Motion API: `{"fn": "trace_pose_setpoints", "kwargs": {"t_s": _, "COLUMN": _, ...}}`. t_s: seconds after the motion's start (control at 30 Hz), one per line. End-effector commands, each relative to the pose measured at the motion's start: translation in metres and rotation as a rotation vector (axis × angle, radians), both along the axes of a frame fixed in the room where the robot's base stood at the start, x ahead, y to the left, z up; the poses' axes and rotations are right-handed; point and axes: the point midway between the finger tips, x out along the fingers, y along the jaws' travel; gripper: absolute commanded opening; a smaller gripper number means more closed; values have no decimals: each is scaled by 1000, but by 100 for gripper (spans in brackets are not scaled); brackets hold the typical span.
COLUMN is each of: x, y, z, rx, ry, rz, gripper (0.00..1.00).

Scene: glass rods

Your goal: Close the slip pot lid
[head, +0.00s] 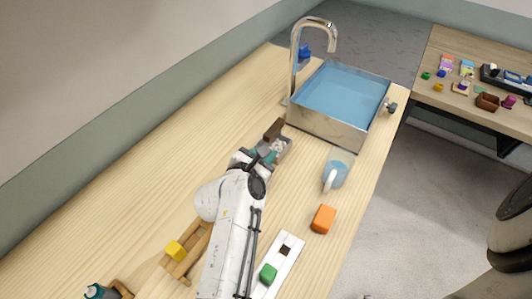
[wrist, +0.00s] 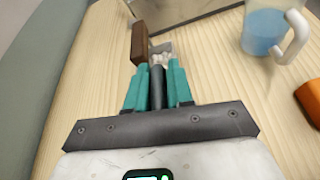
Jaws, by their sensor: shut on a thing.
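The slip pot is a small grey box with pale contents (head: 280,146), ahead of my arm on the wooden bench. Its brown lid (head: 274,129) stands raised at the pot's far left side, so the pot is open. In the wrist view the lid (wrist: 139,42) is upright beside the pot's grey rim (wrist: 166,47). My gripper (head: 267,153) is at the near side of the pot. Its teal fingers (wrist: 157,75) are closed around a dark grey, rounded piece (wrist: 157,88). I cannot tell whether this piece joins the pot.
A sink basin (head: 327,128) with a tap stands beyond the pot. A blue mug (head: 337,173) and an orange block (head: 323,219) are to the right. A white strip with a green block (head: 268,274) and a wooden rack with a yellow block (head: 175,250) lie nearer.

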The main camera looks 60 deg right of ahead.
Motion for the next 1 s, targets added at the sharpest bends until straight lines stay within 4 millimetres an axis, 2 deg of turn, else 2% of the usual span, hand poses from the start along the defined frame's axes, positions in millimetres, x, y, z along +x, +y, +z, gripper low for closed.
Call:
{"fn": "trace_pose_setpoints", "kwargs": {"t_s": 0.03, "x": 7, "y": 4, "z": 0, "rx": 1, "ry": -13, "rz": 16, "gripper": 0}}
{"fn": "trace_pose_setpoints", "kwargs": {"t_s": 0.2, "x": 7, "y": 4, "z": 0, "rx": 2, "ry": -12, "rz": 16, "gripper": 0}}
{"fn": "trace_pose_setpoints", "kwargs": {"t_s": 0.23, "x": 7, "y": 4, "z": 0, "rx": 2, "ry": -11, "rz": 17, "gripper": 23}}
{"fn": "trace_pose_setpoints", "kwargs": {"t_s": 0.4, "x": 5, "y": 4, "z": -1, "rx": 2, "ry": -7, "rz": 14, "gripper": 39}}
{"fn": "trace_pose_setpoints", "kwargs": {"t_s": 0.73, "x": 3, "y": 7, "z": 1, "rx": 2, "ry": -4, "rz": 7, "gripper": 39}}
{"fn": "trace_pose_setpoints", "kwargs": {"t_s": 0.87, "x": 1, "y": 23, "z": 5, "rx": 2, "ry": -4, "rz": 11, "gripper": 39}}
{"fn": "trace_pose_setpoints", "kwargs": {"t_s": 1.0, "x": -2, "y": 49, "z": 14, "rx": 3, "ry": -6, "rz": 12, "gripper": 39}}
